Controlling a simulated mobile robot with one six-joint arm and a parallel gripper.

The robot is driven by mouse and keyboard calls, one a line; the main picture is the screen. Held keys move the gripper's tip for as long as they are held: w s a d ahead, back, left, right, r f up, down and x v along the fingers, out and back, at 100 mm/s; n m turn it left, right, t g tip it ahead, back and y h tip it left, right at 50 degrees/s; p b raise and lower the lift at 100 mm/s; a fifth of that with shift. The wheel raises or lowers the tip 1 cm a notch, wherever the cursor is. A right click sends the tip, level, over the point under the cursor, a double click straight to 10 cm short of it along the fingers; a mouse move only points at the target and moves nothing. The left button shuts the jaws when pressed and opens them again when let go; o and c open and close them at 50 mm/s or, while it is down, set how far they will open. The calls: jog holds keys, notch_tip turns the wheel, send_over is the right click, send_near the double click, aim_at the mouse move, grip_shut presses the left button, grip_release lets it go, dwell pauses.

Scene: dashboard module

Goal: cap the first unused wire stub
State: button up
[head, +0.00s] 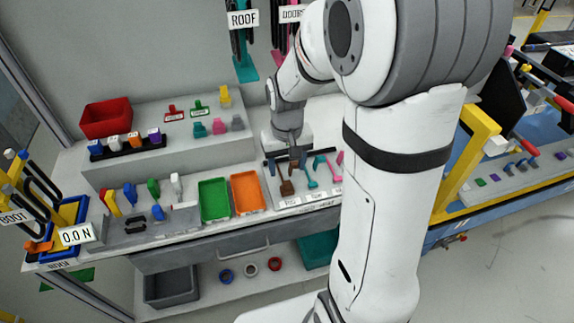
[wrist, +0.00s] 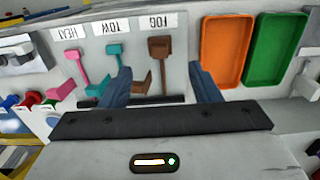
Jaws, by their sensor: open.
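My gripper (head: 296,158) is over the right part of the bench; it is open and empty. In the wrist view its two fingers (wrist: 160,70) stand on either side of a brown lead (wrist: 160,48) under the label FOG, apart from it. A teal lead (wrist: 115,50) lies under TOW and a pink lead (wrist: 75,58) under HEAT. The brown lead (head: 287,188) and teal lead (head: 311,182) also show in the head view. I cannot tell which lead is the unused stub. Small coloured pieces (head: 200,130) on the raised shelf may be caps; this is unclear.
A green tray (head: 214,199) and an orange tray (head: 247,191) lie left of the leads. A red bin (head: 106,118) and a black rack (head: 127,143) stand on the raised shelf. Coloured parts stand in a grey holder (head: 150,222) at the front left. My arm hides the bench's right end.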

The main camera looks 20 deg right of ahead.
aim_at(287, 182)
jog(key=shift+r+p, duration=0.15)
jog(key=shift+p, duration=0.2)
jog(key=c, duration=0.3)
jog(key=shift+r+m+p, duration=0.3)
jog(key=shift+m+p, duration=0.1)
jog(key=shift+p, duration=0.25)
jog(key=shift+c, duration=0.7)
jog(key=r+m+p, duration=0.1)
jog(key=m+p, duration=0.1)
jog(key=p, duration=0.1)
jog(key=shift+w+p, duration=0.1)
jog(key=shift+p, duration=0.2)
jog(key=c, duration=0.3)
jog(key=m+p, duration=0.1)
jog(key=p, duration=0.1)
jog(key=m+p, duration=0.2)
jog(key=shift+r+p, duration=0.3)
jog(key=shift+r, duration=0.05)
jog(key=c, duration=0.5)
jog(key=shift+m+p, duration=0.65)
jog(key=shift+m, duration=0.05)
grip_shut()
jog(key=shift+f, duration=0.4)
jog(key=shift+f+b, duration=2.1)
jog(key=shift+f, duration=0.75)
